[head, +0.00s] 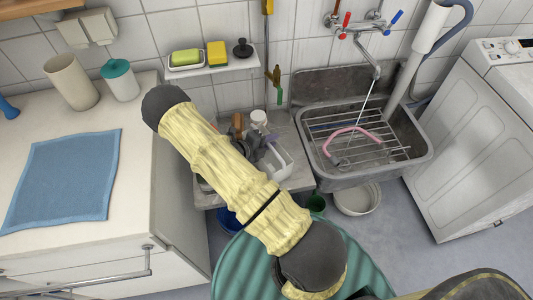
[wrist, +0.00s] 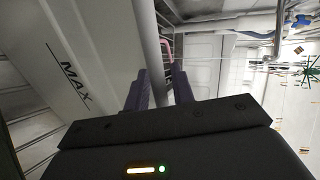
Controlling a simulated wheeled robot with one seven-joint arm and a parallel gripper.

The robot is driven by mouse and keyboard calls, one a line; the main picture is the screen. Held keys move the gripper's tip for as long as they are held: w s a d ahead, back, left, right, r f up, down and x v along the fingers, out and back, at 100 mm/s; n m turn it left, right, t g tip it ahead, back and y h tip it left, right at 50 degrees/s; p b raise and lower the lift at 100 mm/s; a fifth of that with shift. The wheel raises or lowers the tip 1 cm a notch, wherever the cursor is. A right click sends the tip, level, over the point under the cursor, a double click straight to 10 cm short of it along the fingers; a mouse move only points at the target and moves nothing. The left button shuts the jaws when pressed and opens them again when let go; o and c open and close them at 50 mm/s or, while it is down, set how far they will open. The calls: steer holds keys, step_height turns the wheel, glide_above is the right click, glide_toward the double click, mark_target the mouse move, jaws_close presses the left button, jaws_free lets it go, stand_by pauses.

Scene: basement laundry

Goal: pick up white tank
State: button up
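The white tank (head: 283,165) is a small open box on the low grey ledge left of the sink, partly hidden by my arm and gripper. In the wrist view, its pale wall (wrist: 90,45) with a black MAX mark fills the left side. My gripper (head: 254,145) is at the tank's near left, pointing down. In the wrist view, its two dark fingers (wrist: 161,88) stand apart with a pale rim strip running between them. The tank appears to rest on the ledge.
A white cup (head: 258,117) and a brown item (head: 238,121) stand close behind my gripper. The sink (head: 368,172) with a wire rack and pink hose is at right. A counter with a blue cloth (head: 66,177) is at left. A shelf (head: 212,68) hangs above.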

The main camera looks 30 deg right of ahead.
stand_by(0.5)
jaws_close()
step_height(320, 180, up, 10)
stand_by(0.6)
stand_by(0.5)
